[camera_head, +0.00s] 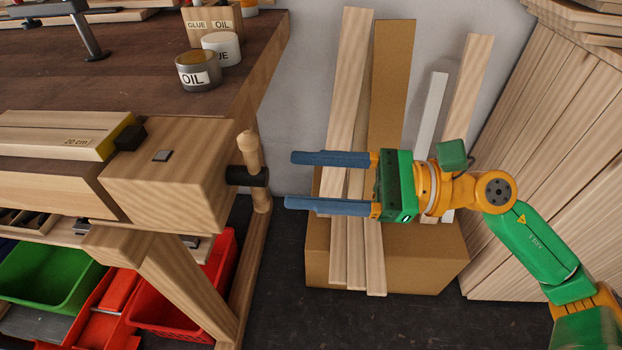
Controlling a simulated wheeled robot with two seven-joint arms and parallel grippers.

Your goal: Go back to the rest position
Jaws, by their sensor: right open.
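My right gripper (290,180) is open, with its two blue fingers apart and pointing left. Nothing is between the fingers. It hangs in front of the upright planks (350,80), and its fingertips are a little to the right of the wooden vise handle (249,153) on the workbench (180,170). My right arm comes in from the lower right. My left gripper does not show.
A cardboard box (420,260) with planks stands against the wall. Stacked boards (550,130) fill the right side. An oil can (198,72) and a glue can (222,48) stand on the bench. Green (45,280) and red (221,265) bins sit below. Dark floor lies between bench and box.

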